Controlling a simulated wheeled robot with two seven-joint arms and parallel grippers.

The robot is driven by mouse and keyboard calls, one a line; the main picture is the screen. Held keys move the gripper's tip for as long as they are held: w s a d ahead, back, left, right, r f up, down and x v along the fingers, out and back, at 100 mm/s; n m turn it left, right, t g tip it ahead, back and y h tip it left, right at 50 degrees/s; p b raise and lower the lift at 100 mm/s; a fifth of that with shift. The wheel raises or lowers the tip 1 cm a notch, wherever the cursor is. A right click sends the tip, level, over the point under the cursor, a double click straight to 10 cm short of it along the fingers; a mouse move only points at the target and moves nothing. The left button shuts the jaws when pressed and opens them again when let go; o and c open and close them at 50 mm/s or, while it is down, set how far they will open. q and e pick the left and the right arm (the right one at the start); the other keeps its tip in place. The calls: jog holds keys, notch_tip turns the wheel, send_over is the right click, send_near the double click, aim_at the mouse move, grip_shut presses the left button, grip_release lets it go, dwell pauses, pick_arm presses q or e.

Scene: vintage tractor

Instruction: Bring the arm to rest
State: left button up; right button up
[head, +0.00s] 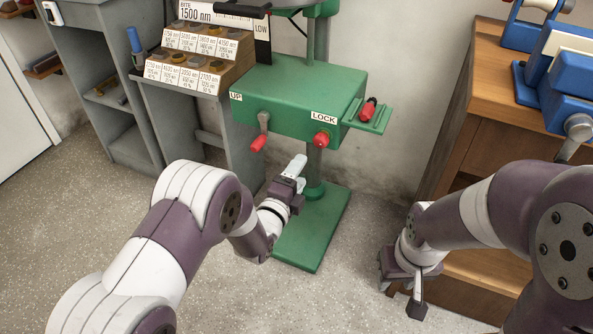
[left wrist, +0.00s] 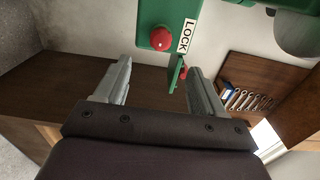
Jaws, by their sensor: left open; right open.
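My left gripper (head: 293,176) is in front of the green machine, below its LOCK label and apart from the red knob (head: 321,137). In the left wrist view its two fingers (left wrist: 160,85) stand apart with nothing between them. The red knob also shows there (left wrist: 160,39), beyond the fingers. My right gripper (head: 401,287) hangs low beside the wooden cabinet, pointing downward, and nothing shows in it. Its fingers are partly hidden by its own wrist.
The green machine (head: 296,88) has a red-handled lever (head: 258,142) marked UP and a side tray (head: 366,117) with a red item. A stepped rack (head: 190,78) stands left. The wooden cabinet (head: 487,72) carries a blue vise (head: 570,85). Wrenches (left wrist: 243,100) hang on a board.

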pick_arm(q)
jog(key=shift+s+a, duration=0.25)
jog(key=shift+s, duration=0.25)
